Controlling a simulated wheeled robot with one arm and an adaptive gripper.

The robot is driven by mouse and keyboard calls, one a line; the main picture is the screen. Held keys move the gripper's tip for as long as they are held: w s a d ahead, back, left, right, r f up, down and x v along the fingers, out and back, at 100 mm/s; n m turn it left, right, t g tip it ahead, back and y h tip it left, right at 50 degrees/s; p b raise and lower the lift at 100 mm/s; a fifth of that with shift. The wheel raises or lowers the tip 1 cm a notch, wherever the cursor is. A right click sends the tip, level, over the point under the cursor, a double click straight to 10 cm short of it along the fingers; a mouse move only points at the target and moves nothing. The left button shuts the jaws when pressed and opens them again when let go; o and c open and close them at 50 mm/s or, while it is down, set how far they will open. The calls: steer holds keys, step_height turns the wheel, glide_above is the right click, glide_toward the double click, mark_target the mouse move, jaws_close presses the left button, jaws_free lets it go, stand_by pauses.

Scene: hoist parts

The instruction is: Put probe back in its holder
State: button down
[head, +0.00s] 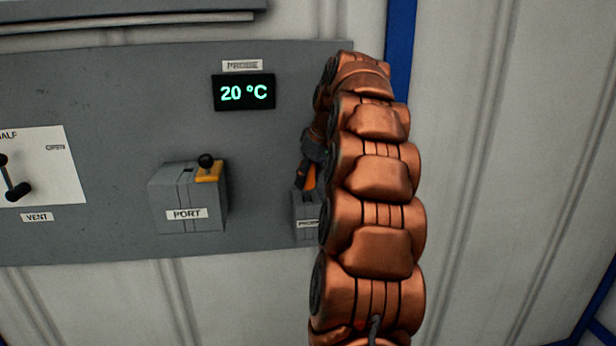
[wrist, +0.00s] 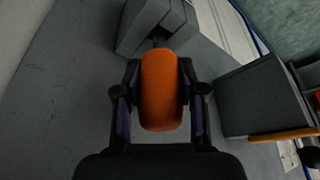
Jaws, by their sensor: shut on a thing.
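The probe has an orange handle (wrist: 160,95) and a dark, narrow end at the holder side. In the wrist view my gripper (wrist: 160,72) is shut on the handle, one finger on each side. The grey probe holder (wrist: 146,22) is just beyond the probe's dark end. In the head view the holder (head: 305,215) is at the panel's lower right, partly behind my arm. My gripper (head: 309,165) is just above it, with a bit of the orange handle (head: 310,178) showing. I cannot tell whether the probe's end is inside the holder.
The grey PORT box (head: 188,200) with a yellow lid (head: 209,172) and black knob stands left of the holder. A display (head: 244,93) reads 20 °C. The VENT lever (head: 17,190) is at far left. The panel between box and holder is clear.

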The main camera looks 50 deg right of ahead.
mark_target(313, 170)
steer(key=shift+f+b, duration=0.6)
steer(key=shift+f, duration=0.35)
steer(key=c, duration=0.6)
jaws_free()
steer(key=shift+r, duration=0.1)
steer(key=shift+v, duration=3.65)
steer(key=shift+a, duration=0.1)
